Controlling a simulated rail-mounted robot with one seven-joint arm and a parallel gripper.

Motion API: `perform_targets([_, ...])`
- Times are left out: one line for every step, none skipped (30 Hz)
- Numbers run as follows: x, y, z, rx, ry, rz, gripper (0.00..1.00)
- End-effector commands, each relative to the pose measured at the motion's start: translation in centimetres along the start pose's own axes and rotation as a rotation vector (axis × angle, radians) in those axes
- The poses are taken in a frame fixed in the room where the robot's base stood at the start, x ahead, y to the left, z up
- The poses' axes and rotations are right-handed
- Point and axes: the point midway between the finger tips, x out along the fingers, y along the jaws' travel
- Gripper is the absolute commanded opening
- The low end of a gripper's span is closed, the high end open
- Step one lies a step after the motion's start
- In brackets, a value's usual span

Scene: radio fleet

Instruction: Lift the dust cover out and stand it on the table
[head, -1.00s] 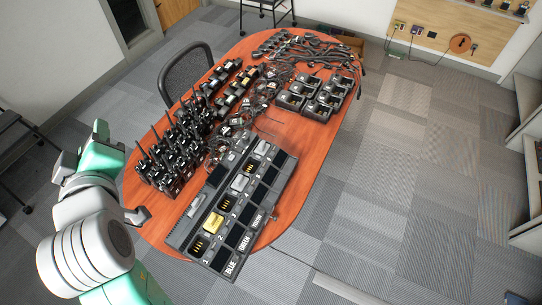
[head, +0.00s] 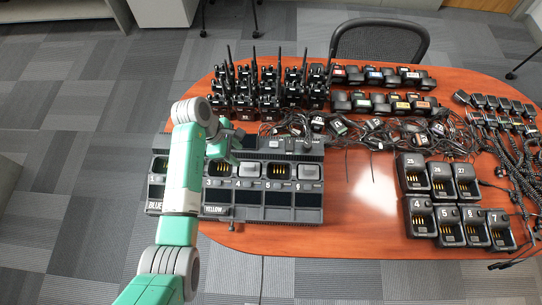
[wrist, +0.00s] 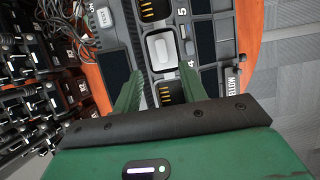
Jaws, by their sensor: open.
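A pale grey dust cover (head: 249,170) sits in pocket 4 of the dark multi-bay charger (head: 280,214) on the table. The cover also shows in the wrist view (wrist: 160,48), seated in its pocket just beyond my fingertips. My gripper (wrist: 160,80) is open, with green fingers to the left and right and a pocket with gold contacts between them. Nothing is held. In the head view my gripper (head: 232,148) is over the charger's back edge, left of the cover. A second pale grey cover (head: 308,171) sits in pocket 6. My arm hides part of the charger's left side.
Upright radios with antennas (head: 270,90) stand close behind the charger. Loose cables (head: 390,135) lie to its right, and single chargers (head: 450,222) stand at the right. Bare table (head: 365,190) shows right of the charger.

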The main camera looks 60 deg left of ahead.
Motion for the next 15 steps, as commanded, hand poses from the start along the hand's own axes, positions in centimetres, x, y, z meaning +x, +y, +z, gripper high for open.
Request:
perform_targets([0.3, 0.0, 0.0, 0.001, 0.000, -0.001, 0.42])
perform_targets([0.7, 0.0, 0.0, 0.002, 0.000, 0.000, 0.42])
perform_targets([1.2, 0.0, 0.0, 0.002, 0.001, 0.000, 0.42])
perform_targets([1.7, 0.0, 0.0, 0.003, 0.001, -0.001, 0.42])
perform_targets([2.1, -0.1, 0.0, 0.003, 0.001, -0.001, 0.42])
perform_targets([2.5, 0.0, 0.1, 0.003, 0.001, 0.001, 0.42])
perform_targets([2.6, 0.0, 0.1, 0.004, 0.001, 0.002, 0.42])
perform_targets([2.6, 0.0, 0.1, 0.004, 0.001, 0.002, 0.42])
perform_targets([2.7, 0.0, 0.1, 0.004, 0.001, 0.002, 0.42])
perform_targets([3.1, -0.1, 0.1, 0.004, 0.001, 0.001, 0.42])
perform_targets([3.6, -0.1, 0.2, 0.005, 0.001, 0.001, 0.42])
perform_targets([4.4, -0.3, 0.2, 0.004, 0.001, 0.000, 0.42])
perform_targets([5.0, -0.3, 0.3, 0.006, 0.001, 0.000, 0.42])
perform_targets([5.6, -0.4, 0.3, 0.006, 0.001, 0.001, 0.42])
perform_targets([6.3, -0.5, 0.4, 0.006, 0.002, 0.000, 0.42])
